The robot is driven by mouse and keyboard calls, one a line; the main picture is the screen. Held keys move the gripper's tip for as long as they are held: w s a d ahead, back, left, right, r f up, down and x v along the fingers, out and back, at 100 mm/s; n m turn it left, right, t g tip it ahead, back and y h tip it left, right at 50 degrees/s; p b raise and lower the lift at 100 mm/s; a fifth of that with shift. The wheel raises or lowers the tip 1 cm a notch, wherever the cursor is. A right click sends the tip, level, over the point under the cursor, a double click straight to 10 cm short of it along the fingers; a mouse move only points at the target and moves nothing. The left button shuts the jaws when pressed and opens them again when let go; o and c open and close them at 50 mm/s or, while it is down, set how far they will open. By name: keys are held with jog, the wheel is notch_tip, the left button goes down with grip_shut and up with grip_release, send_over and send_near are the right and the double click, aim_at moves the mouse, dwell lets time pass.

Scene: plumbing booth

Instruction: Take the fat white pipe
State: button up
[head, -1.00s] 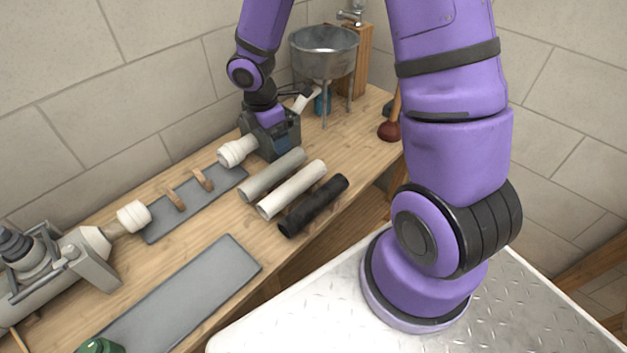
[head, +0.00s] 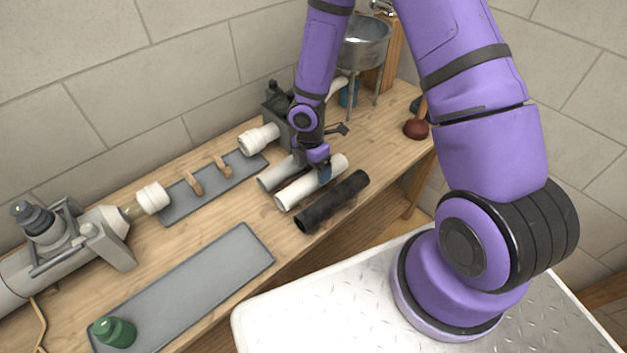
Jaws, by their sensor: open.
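The fat white pipe (head: 297,193) lies on the wooden bench, between a grey pipe (head: 274,178) and a black pipe (head: 331,203). My gripper (head: 323,173) points down at the white pipe, over its far half, and covers part of it. The gripper is open; one dark fingertip shows against the pipe and the other is hidden. I cannot tell whether the fingers touch the pipe.
The grey and black pipes lie close on either side. Behind stand a dark clamp-like device with a white fitting (head: 259,138) and a metal basin (head: 364,45). A plunger (head: 416,128) is at right.

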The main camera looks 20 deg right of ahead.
aim_at(313, 173)
jog(key=shift+s+d+f, duration=0.1)
jog(key=shift+f, duration=2.5)
jog(key=c, duration=1.1)
